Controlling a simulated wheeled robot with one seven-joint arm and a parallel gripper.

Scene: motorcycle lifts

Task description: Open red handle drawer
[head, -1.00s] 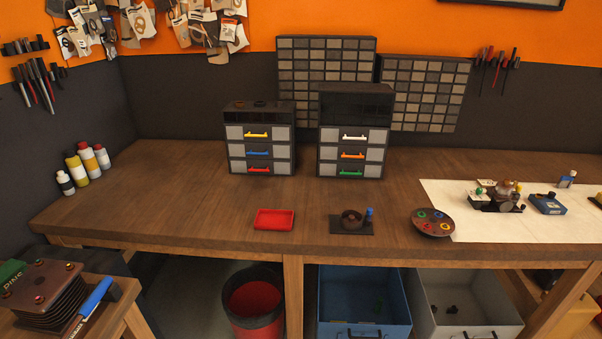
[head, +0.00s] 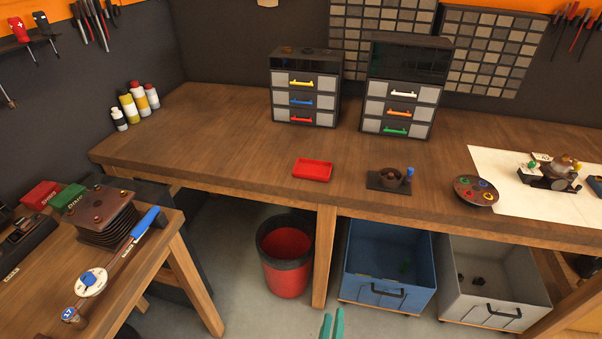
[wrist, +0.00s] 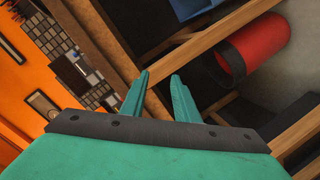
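The red handle (head: 301,119) is on the bottom drawer of the left small cabinet (head: 274,95), which stands at the back of the workbench. The drawer looks closed. Above it are a drawer with a blue handle (head: 301,102) and one with a yellow handle (head: 301,84). The tips of my gripper (head: 333,325) show at the bottom edge of the head view, low and well in front of the bench. In the wrist view, the two teal fingers of my gripper (wrist: 160,82) stand apart with nothing between them.
A red tray (head: 313,169) and a dark holder (head: 390,180) lie in front of the cabinets on the workbench (head: 220,140). A second cabinet (head: 401,85) stands to the right. A red bin (head: 287,272) and blue box (head: 388,292) are below. A side table (head: 140,275) is at left.

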